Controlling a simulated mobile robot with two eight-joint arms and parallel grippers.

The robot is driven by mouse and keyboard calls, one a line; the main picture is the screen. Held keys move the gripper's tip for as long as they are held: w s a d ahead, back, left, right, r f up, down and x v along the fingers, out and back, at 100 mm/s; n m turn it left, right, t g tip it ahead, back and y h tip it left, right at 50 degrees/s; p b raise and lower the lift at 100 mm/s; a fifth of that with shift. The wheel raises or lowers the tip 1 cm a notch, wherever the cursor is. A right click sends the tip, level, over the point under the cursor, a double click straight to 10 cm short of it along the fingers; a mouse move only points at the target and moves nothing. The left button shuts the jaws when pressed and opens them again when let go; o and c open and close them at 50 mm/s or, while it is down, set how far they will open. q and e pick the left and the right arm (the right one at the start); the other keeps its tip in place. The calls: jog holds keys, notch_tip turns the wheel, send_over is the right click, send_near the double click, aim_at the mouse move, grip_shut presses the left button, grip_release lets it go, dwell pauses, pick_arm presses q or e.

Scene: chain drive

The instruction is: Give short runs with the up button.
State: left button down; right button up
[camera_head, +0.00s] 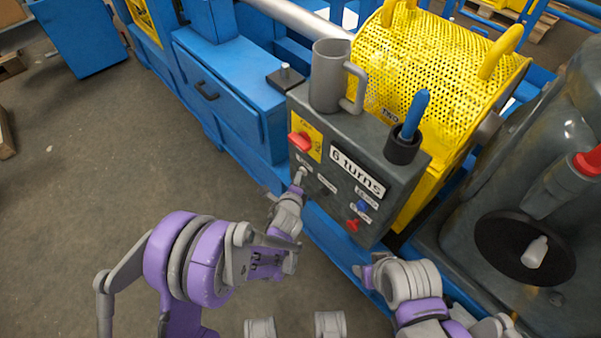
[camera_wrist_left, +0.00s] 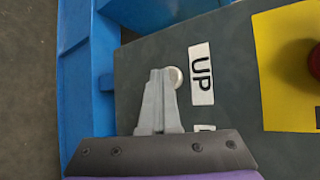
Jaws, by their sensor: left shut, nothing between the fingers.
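The grey control box (camera_head: 338,205) has a label reading "6 turns" (camera_head: 357,171). The up button (camera_wrist_left: 177,77) is a pale round knob beside the "UP" label (camera_wrist_left: 201,74) in the left wrist view. My left gripper (camera_head: 302,174) is shut and empty, with its fingertips at the box's front, by the up button. In the left wrist view, the fingertips (camera_wrist_left: 158,74) overlap the button's left edge; I cannot tell whether they touch or press it. My right gripper (camera_head: 368,272) is low in front of the box, and its jaw state is unclear.
A red switch (camera_head: 300,141) on a yellow plate, a blue button (camera_head: 362,206) and a red button (camera_head: 352,225) share the panel. A grey mug (camera_head: 327,78) and a dark cup (camera_head: 403,147) with a blue handle stand on top. A yellow mesh guard (camera_head: 435,75) stands behind.

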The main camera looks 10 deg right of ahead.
dwell(0.4)
pick_arm(q)
jog(key=shift+s+a+b, duration=0.55)
jog(key=shift+a+b, duration=0.15)
jog(key=shift+a, duration=0.05)
jog(key=s+a+b, duration=0.1)
jog(key=a+b, duration=0.1)
jog(key=s+a+b, duration=0.2)
dwell(0.6)
